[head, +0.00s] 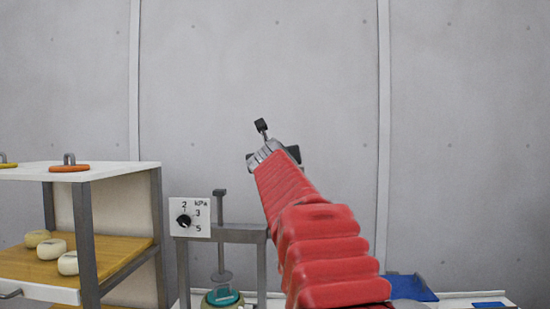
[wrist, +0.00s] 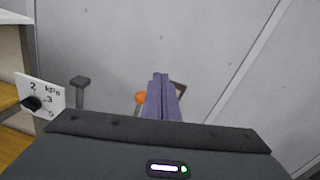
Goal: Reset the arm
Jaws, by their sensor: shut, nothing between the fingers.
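My gripper (wrist: 160,77) shows in the wrist view as two long purple-grey fingers, side by side and shut with nothing between them. They point away from the dark wrist body toward the grey wall. In the head view my red-sleeved arm reaches up and forward from the lower right, its end raised in front of the wall. The fingers are hard to make out there.
A blue tray (head: 411,289) lies low right.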

